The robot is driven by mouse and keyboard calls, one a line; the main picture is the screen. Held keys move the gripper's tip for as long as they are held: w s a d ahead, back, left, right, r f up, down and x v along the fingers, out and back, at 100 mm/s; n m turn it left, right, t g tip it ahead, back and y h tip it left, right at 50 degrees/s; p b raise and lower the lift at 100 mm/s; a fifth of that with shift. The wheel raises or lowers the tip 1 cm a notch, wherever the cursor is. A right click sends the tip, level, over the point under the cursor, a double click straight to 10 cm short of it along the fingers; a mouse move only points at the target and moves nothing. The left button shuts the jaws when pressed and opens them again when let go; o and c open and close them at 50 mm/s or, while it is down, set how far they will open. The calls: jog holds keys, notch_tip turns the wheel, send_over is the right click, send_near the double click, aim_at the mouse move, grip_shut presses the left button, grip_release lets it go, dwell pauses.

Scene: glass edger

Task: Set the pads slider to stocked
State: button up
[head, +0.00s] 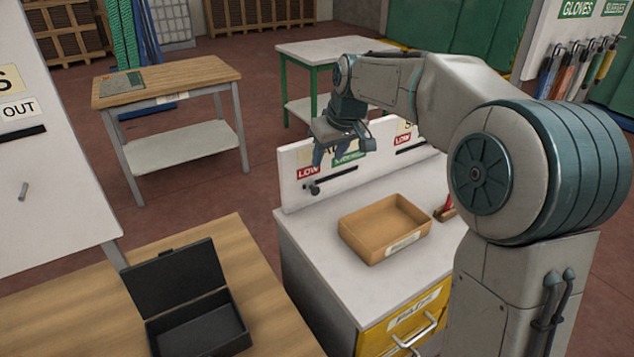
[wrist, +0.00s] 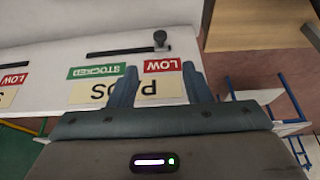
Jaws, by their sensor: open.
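The pads slider's dark knob (head: 313,189) sits at the LOW end of its black slot (head: 338,178) on the white upright panel. In the wrist view, which is upside down, the knob (wrist: 160,39) is at the slot's right end, beside the red LOW label (wrist: 163,65). The green STOCKED label (wrist: 96,72) is by the other end. My gripper (head: 341,153) is open and empty in front of the panel, above the slot. In the wrist view its fingers (wrist: 159,68) straddle part of the PADS sign, with the knob beyond their tips, apart from them.
A second slot with its own red LOW label (head: 403,139) is farther right on the panel. A cardboard tray (head: 372,258) stands on the white counter below. An open black case (head: 190,310) lies on a wooden table at the front left.

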aim_at(316, 188)
jog(key=p+x, duration=0.2)
jog(key=x, duration=1.1)
jog(key=shift+f+p, duration=0.2)
jog(key=shift+p, duration=0.1)
